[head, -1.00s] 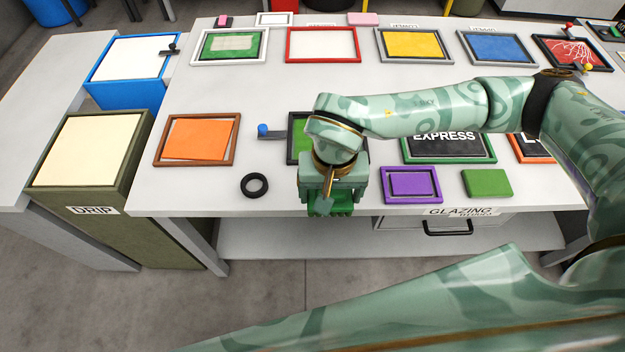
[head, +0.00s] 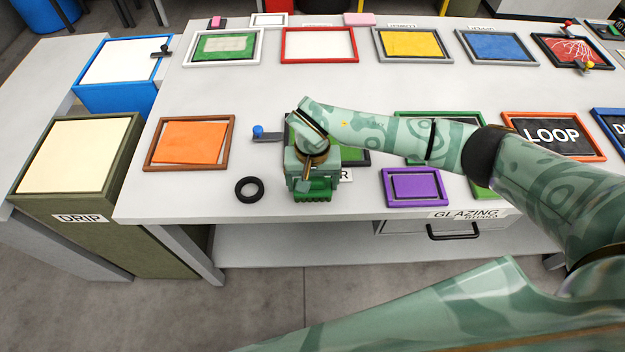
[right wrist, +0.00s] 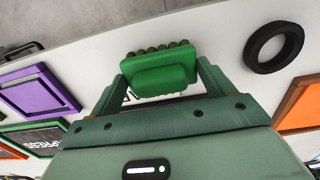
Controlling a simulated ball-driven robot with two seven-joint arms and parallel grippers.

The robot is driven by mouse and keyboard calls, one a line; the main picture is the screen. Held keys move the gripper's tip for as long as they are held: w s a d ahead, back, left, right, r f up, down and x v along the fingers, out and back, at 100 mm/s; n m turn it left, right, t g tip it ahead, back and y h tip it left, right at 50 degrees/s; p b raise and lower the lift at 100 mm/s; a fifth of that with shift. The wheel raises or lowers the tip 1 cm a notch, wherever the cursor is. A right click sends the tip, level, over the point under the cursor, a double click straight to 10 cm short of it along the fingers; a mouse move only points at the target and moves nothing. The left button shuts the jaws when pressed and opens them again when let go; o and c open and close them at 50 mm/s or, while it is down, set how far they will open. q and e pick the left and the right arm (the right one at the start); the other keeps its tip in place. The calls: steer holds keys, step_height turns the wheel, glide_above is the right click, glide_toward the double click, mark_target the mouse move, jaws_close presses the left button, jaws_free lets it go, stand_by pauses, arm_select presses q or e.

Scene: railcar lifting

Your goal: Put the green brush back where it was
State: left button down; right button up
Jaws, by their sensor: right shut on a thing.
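The green brush (head: 314,190) is a small green block with a row of rounded bristle tufts. My right gripper (head: 313,183) is shut on it over the near edge of the table, between the black ring and the purple frame. In the right wrist view the brush (right wrist: 160,68) sits between the two fingers of my right gripper (right wrist: 160,75), with white tabletop around it. I cannot tell whether the brush touches the table. A label behind it is mostly hidden. My left gripper is not in view.
A black ring (head: 249,189) lies left of the brush; a purple frame (head: 414,187) lies to the right. An orange panel in a brown frame (head: 150,156) is further left. A dark frame with green (head: 355,157) is partly behind my arm. The middle of the table (head: 300,82) is clear.

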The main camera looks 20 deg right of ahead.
mark_target(312, 179)
steer(key=o, duration=0.8)
steer(key=shift+f, duration=0.1)
step_height(312, 179, up, 12)
steer(key=shift+r+p, duration=0.2)
steer(key=shift+p, duration=1)
